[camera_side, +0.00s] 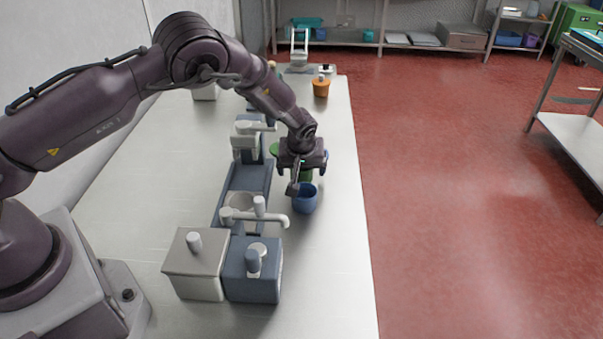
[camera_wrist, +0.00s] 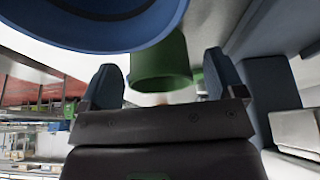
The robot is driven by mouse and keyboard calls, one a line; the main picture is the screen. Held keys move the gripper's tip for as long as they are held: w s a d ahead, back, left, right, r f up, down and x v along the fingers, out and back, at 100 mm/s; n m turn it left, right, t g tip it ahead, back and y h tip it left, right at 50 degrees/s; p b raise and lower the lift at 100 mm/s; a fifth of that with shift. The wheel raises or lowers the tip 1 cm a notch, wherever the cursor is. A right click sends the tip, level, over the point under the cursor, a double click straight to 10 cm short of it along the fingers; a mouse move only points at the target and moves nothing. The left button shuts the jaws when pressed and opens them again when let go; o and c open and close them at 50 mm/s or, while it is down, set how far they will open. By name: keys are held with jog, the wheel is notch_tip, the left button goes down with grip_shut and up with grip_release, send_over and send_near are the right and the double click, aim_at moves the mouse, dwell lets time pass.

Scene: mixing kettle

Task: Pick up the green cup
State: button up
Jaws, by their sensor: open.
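The green cup (camera_side: 307,175) shows in part just below my gripper (camera_side: 301,172) in the side view, behind the blue cup. In the wrist view the green cup (camera_wrist: 160,66) lies between the two spread fingers of my gripper (camera_wrist: 161,75). Gaps show between the fingers and the cup's sides, so the jaws are open and not closed on it. My gripper hides much of the cup in the side view.
A blue cup (camera_side: 305,201) stands close in front of the green cup and fills the wrist view's upper left (camera_wrist: 90,28). The blue-grey and white mixing machine (camera_side: 252,270) stands to the left. An orange cup (camera_side: 321,88) stands farther back. The table's right edge is near.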

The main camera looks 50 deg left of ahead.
jog(key=shift+w+a+f, duration=0.1)
jog(key=shift+a+f, duration=0.05)
jog(key=shift+f, duration=0.25)
jog(key=shift+c, duration=0.2)
jog(key=c, duration=0.9)
jog(key=shift+r, duration=0.2)
jog(key=shift+c, duration=0.2)
